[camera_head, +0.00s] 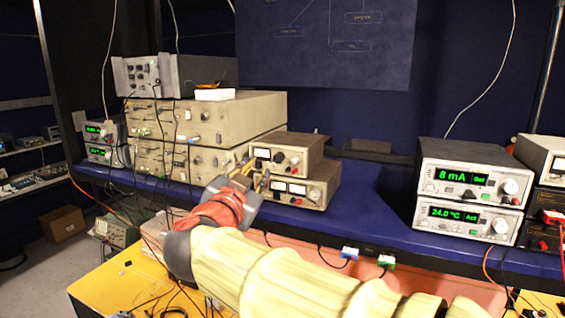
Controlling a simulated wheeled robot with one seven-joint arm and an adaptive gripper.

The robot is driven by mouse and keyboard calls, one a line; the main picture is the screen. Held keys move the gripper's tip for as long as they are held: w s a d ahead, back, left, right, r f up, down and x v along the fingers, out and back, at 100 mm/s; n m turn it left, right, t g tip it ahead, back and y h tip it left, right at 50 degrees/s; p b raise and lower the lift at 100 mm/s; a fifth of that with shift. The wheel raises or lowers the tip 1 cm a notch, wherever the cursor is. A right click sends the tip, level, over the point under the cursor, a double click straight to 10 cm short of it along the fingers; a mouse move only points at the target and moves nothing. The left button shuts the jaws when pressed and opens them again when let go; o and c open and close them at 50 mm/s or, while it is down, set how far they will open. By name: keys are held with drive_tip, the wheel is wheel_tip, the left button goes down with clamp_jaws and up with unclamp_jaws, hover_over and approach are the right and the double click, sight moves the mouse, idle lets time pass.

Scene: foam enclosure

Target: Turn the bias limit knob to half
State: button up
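No label is legible, so I cannot tell which knob is the bias limit knob. Two small beige instruments are stacked at centre: the upper one (287,157) and the lower one (305,187), both with meters and small knobs on their fronts. My gripper (257,173) is in front of their left part, with its fingertips apart and nothing seen between them. It hides part of the lower front; I cannot tell whether it touches. Two white display units stand at right, the upper (472,175) reading 8 mA and the lower (466,216) 24.0 °C, each with a round knob at right.
The instruments stand on a blue shelf (385,223) above a yellow bench (100,290) with loose cables. Large beige racks (215,130) and a grey unit (170,73) stand at left. Black and red units (543,222) crowd the right end. The shelf between the centre and right stacks is clear.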

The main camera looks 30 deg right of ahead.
sight(294, 161)
drive_tip(key=s+d+g+h, duration=0.3)
drive_tip(key=s+d, duration=0.1)
drive_tip(key=shift+m, duration=0.3)
drive_tip(key=shift+w+p+x, duration=0.2)
drive_tip(key=shift+p+x, duration=0.3)
drive_tip(key=shift+x, duration=3.35)
drive_tip(key=shift+a, duration=0.15)
drive_tip(key=shift+c, duration=1.2)
clamp_jaws()
